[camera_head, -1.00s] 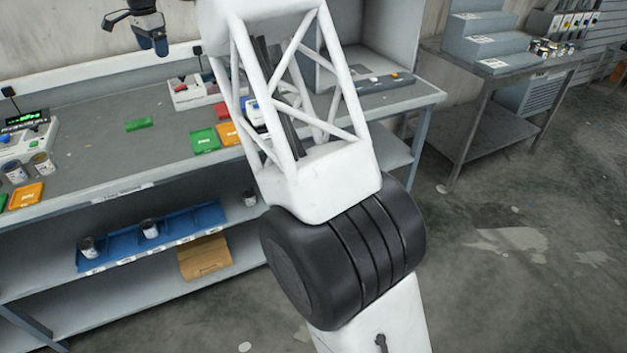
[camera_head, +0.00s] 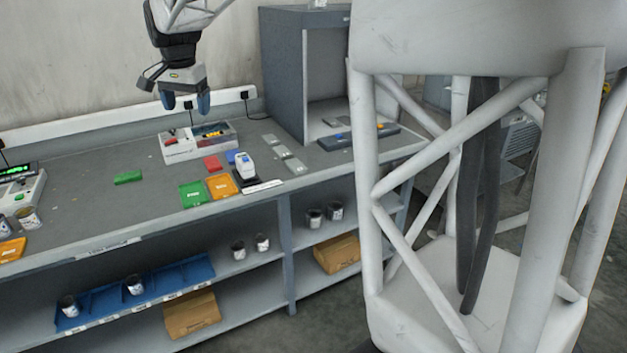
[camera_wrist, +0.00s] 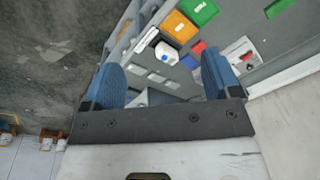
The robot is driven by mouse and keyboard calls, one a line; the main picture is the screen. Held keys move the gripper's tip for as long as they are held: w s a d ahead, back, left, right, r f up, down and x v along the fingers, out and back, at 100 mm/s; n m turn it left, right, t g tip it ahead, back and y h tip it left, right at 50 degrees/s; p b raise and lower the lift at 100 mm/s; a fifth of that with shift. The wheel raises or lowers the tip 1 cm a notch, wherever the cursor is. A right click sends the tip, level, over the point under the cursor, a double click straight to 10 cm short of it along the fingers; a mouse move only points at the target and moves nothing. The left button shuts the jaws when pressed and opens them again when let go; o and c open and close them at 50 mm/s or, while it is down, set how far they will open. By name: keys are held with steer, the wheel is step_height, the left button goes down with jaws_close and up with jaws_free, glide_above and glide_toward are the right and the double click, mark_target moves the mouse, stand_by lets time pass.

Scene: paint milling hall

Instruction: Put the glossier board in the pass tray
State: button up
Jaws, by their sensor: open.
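Several small light grey plates, perhaps the boards, lie in a row on the bench: a back one (camera_head: 270,139), a middle one (camera_head: 282,152) and a front one (camera_head: 296,167). I cannot tell which is glossier. A green tray (camera_head: 193,194) and an orange tray (camera_head: 222,186) lie side by side near the front edge. My gripper (camera_head: 187,103) is open and empty, high above the back of the bench, left of the plates. Its blue fingers also show in the wrist view (camera_wrist: 160,86).
A white handheld device (camera_head: 246,167) stands right of the orange tray. A white box with coloured parts (camera_head: 199,143) sits behind the trays. A grey booth (camera_head: 283,75) stands at the back right, with a dark bar (camera_head: 358,138) before it. The bench's left middle is mostly clear.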

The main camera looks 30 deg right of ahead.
steer(key=s+d+f+n, duration=0.2)
steer(key=s+d, duration=0.1)
steer(key=s, duration=0.9)
steer(key=s+d+f+n, duration=0.1)
steer(key=s+d+n, duration=0.1)
steer(key=s, duration=1)
steer(key=s+d+f+n, duration=0.1)
steer(key=s+f, duration=0.2)
steer(key=s, duration=0.3)
steer(key=s+d+f+n, duration=0.1)
steer(key=s+f, duration=0.3)
steer(key=s, duration=0.3)
steer(key=s+d+f+n+t, duration=0.1)
steer(key=s+f, duration=0.2)
steer(key=s, duration=0.3)
steer(key=shift+s+f+n, duration=0.15)
steer(key=shift+f+n, duration=0.1)
steer(key=shift+n, duration=0.05)
steer(key=shift+o, duration=0.5)
